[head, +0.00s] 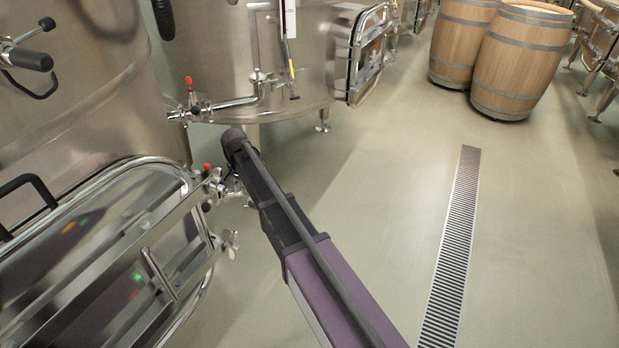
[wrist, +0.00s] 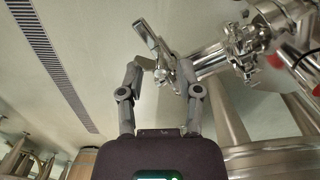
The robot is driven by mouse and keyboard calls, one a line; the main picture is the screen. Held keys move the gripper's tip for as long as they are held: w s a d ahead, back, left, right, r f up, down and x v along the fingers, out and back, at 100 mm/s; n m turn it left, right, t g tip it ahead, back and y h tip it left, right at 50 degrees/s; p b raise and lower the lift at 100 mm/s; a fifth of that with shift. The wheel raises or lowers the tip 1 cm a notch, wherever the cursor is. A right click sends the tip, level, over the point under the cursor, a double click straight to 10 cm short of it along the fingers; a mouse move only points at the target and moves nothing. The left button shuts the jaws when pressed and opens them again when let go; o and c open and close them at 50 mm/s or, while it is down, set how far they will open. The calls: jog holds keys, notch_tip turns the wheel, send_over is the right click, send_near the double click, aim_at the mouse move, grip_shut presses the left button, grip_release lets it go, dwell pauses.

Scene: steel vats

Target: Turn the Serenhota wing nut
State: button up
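In the wrist view, a bright metal wing nut (wrist: 166,72) shows beside the pipe end of a steel valve fitting (wrist: 212,64). The two fingertips of my gripper (wrist: 167,70) stand on either side of it, with a visible gap between them. The gripper is open; whether either finger touches the nut I cannot tell. In the head view, my arm reaches to the red-handled valve (head: 212,185) beside the near vat door, and hides the fingers. Another wing nut (head: 229,244) shows on that door's edge. No name is readable on either.
The near vat's framed door (head: 120,235) is at left. A second red-handled valve (head: 197,108) sits on the vat behind. A floor drain (head: 453,240) runs along the open floor at right. Wooden barrels (head: 518,62) stand at the back.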

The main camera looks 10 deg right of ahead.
aim_at(243, 189)
jog(key=shift+r+p, duration=0.35)
jog(key=shift+p, duration=0.05)
notch_tip(243, 189, up, 13)
jog(key=p, duration=1.3)
jog(key=s+d+r+n+p, duration=0.2)
jog(key=s+d+r+p, duration=0.1)
jog(key=s+d, duration=1.5)
jog(key=shift+d, duration=0.25)
jog(key=shift+s+r, duration=0.1)
jog(key=shift+s, duration=0.05)
jog(key=s+d+n, duration=0.4)
jog(key=s, duration=0.3)
jog(key=shift+s+d, duration=0.2)
jog(key=shift+d, duration=0.05)
jog(key=shift+s, duration=0.15)
